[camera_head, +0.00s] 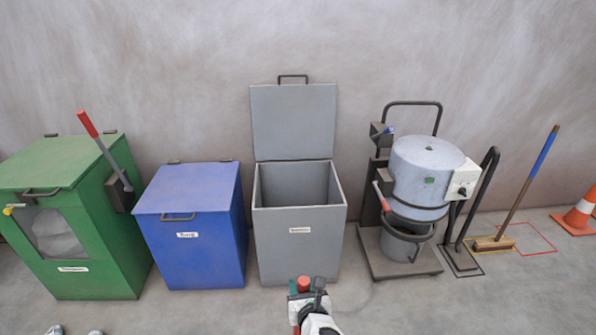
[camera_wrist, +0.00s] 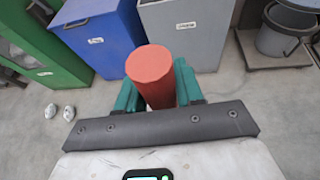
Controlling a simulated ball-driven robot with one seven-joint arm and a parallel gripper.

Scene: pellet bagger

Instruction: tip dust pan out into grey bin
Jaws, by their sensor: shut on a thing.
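The grey bin (camera_head: 300,240) stands against the wall in the head view, its lid (camera_head: 294,122) raised upright behind it. Its open top shows bare grey inner walls; the floor of the bin is hidden. My gripper (camera_head: 304,286) is low in the head view, in front of the grey bin and below its rim in the picture. In the wrist view, its teal fingers are shut on a red cylindrical handle (camera_wrist: 153,75). The handle fits the dust pan, but the pan itself and any load are hidden. The bin's lower front also shows in the wrist view (camera_wrist: 188,35).
A blue bin (camera_head: 200,240) with its lid shut stands left of the grey bin. A green bin (camera_head: 100,262) with a red lever is farther left. A drum machine (camera_head: 425,175) on a trolley stands right, near a broom (camera_head: 530,180) and cone (camera_head: 578,212). The floor ahead is clear.

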